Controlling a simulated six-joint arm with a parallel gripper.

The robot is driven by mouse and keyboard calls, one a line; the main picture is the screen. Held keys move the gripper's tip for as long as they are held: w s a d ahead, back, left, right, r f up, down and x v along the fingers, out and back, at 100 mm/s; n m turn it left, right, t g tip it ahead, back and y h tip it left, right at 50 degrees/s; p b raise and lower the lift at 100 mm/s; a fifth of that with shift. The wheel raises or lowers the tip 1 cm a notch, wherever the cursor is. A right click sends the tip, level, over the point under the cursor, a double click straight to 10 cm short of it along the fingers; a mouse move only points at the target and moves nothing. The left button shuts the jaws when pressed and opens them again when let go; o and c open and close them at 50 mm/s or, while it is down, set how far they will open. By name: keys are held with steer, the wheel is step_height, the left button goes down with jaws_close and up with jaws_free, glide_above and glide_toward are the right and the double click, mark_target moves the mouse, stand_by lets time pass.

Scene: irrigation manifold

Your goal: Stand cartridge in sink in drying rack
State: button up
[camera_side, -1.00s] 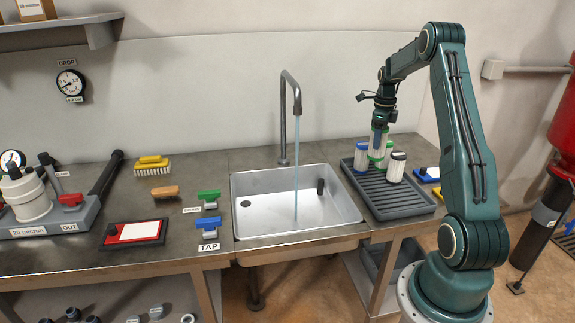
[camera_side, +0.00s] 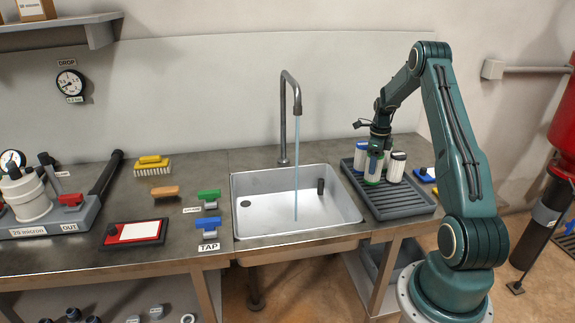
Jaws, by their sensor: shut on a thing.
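My gripper (camera_side: 376,153) is shut on a pale cartridge with green ends (camera_side: 372,172). It holds the cartridge upright, low at the dark ribbed drying rack (camera_side: 409,208). I cannot tell whether its foot rests on the rack. A cartridge with a blue top (camera_side: 360,157) stands to its left, and a white pleated cartridge with a dark top (camera_side: 397,168) stands to its right, both in the rack. The steel sink (camera_side: 275,215) holds no pale cartridge; a small dark upright piece (camera_side: 320,186) is at its right side.
Water runs from the tap (camera_side: 284,120) into the sink. The front of the rack is clear. Blue and green tap handles (camera_side: 208,212), a red-framed board (camera_side: 134,232) and brushes (camera_side: 152,166) lie left of the sink.

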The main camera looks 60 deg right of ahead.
steer(key=shift+f, duration=0.6)
steer(key=shift+f, duration=0.15)
steer(key=o, duration=1)
steer(key=shift+o, duration=0.2)
step_height(320, 180, up, 12)
steer(key=shift+r, duration=0.2)
